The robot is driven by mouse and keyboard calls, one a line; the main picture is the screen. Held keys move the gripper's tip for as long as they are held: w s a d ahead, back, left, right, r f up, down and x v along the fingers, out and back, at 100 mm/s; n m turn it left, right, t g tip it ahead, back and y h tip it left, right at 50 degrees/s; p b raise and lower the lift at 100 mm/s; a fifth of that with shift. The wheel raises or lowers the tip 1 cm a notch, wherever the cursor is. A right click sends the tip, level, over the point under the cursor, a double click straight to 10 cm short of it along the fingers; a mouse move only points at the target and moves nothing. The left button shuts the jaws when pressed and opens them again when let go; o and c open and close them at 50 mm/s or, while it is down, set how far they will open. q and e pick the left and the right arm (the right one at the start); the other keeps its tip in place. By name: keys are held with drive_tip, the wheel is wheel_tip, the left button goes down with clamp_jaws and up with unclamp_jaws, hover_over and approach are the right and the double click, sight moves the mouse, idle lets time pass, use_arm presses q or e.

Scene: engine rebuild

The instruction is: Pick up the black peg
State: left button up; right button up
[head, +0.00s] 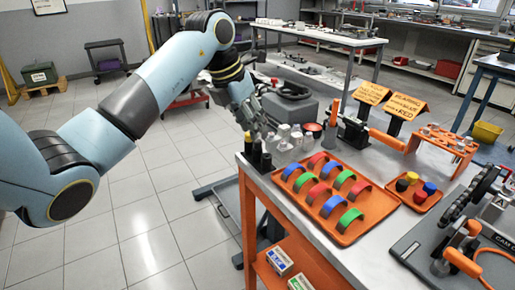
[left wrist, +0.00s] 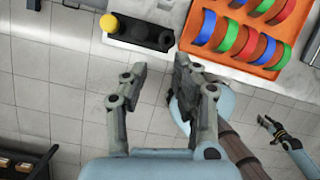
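In the head view, dark upright pegs (head: 265,160) stand at the near left corner of the bench, partly behind my gripper; I cannot tell which is the black peg. A black cup-like piece (head: 402,185) also sits in a small orange tray. In the left wrist view, a black holder (left wrist: 128,33) lies at the bench edge with a yellow round top (left wrist: 108,23) at its left and a dark round top (left wrist: 165,40) at its right. My left gripper (left wrist: 160,66) is open and empty beside that holder, also seen in the head view (head: 246,114). My right gripper (left wrist: 270,126) seems small and far away.
A large orange tray (head: 345,238) of red, blue and green curved shells lies right of the pegs. Clear cup-like pieces (head: 290,135) stand behind them. Two orange signs (head: 405,106) and an orange rack (head: 445,138) are farther back. Open floor lies left of the bench.

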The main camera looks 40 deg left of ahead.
sight(257, 140)
use_arm(q)
drive_tip(key=shift+y, duration=0.5)
drive_tip(key=w+f, duration=0.1)
drive_tip(key=f, duration=0.1)
drive_tip(key=w+a+f, duration=0.1)
drive_tip(key=w+f, duration=0.2)
drive_tip(key=f, duration=0.1)
drive_tip(key=shift+w+a+f, duration=0.3)
drive_tip(key=shift+w+f, duration=0.05)
drive_tip(key=shift+t, duration=0.3)
drive_tip(key=shift+c, duration=0.3)
clamp_jaws()
wheel_tip(257, 140, up, 10)
